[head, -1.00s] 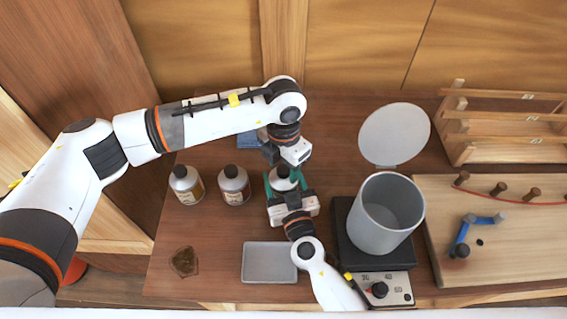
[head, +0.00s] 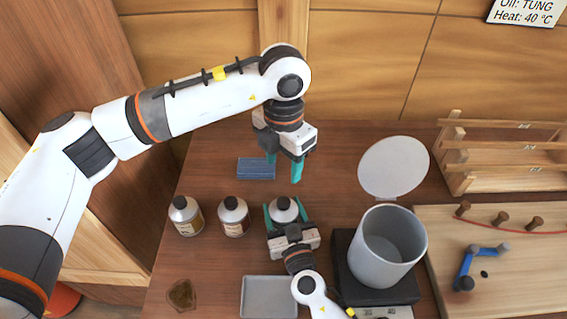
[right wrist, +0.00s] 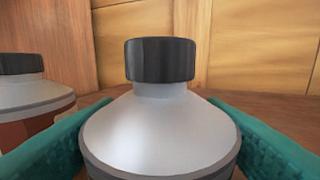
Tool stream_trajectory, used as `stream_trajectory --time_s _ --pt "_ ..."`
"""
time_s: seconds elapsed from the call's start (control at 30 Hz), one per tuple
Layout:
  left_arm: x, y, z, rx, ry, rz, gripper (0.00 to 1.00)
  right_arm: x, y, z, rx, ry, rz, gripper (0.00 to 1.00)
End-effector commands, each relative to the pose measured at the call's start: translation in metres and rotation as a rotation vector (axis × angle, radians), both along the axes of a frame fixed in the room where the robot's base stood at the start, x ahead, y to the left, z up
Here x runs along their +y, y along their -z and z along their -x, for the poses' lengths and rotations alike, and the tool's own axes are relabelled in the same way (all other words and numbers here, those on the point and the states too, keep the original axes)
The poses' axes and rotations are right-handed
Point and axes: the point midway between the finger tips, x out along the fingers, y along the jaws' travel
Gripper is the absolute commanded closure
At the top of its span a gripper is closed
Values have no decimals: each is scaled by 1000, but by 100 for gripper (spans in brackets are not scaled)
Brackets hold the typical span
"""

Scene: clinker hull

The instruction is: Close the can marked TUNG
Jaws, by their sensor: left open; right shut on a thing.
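My right gripper (head: 283,214) is shut around the body of a grey can (head: 284,206), the rightmost of three in a row. In the right wrist view this can (right wrist: 160,130) stands upright between the teal fingers, with a black cap (right wrist: 160,60) sitting level on its neck. Its label is hidden, so I cannot read TUNG on it. My left gripper (head: 284,170) is open and empty, above and behind the can, apart from it. Two more dark-capped cans, the left one (head: 186,217) and the middle one (head: 234,217), stand to its left.
A grey pot (head: 384,262) stands on a black hotplate (head: 342,250), its round lid (head: 393,167) raised behind it. A grey tray (head: 269,298), a blue block (head: 256,169), a brown patch (head: 182,295), a wooden rack (head: 490,160) and a pegged board (head: 520,270) surround the work area. A wall sign (head: 527,12) reads "Oil: TUNG, Heat: 40 °C".

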Motion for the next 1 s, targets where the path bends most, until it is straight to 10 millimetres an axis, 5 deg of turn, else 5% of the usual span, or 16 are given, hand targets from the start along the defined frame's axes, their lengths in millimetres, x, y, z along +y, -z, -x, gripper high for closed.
stream_trajectory --time_s 0.07,0.1,0.2,0.63,1.0 --pt "0 0 0 0 0 0 46 0 0 0 0 0 0 100" --pt "0 0 0 0 0 0 46 0 0 0 0 0 0 30" --pt "0 0 0 0 1 0 46 0 0 0 0 0 0 14" --pt "0 5 0 0 0 0 46 -3 3 10 1 0 0 11" --pt "0 35 0 0 0 0 46 -23 6 83 2 -2 0 11"
